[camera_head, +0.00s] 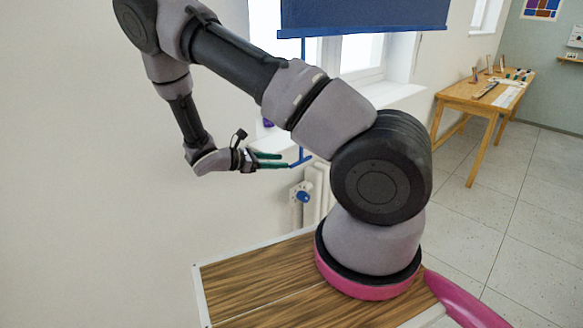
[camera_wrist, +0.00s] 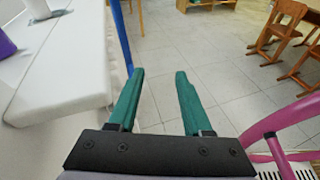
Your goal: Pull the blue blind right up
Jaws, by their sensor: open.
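The blue blind (camera_head: 365,14) hangs over the window at the top of the head view, its lower edge above the sill. In the wrist view the rod (camera_wrist: 122,40) runs down beside the left fingertip, outside the gap between the fingers (camera_wrist: 159,74). I cannot tell whether they touch.
A radiator (camera_head: 318,190) with a blue knob (camera_head: 303,196) is below. A wooden table (camera_head: 480,97) stands at the right; the tiled floor between is clear.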

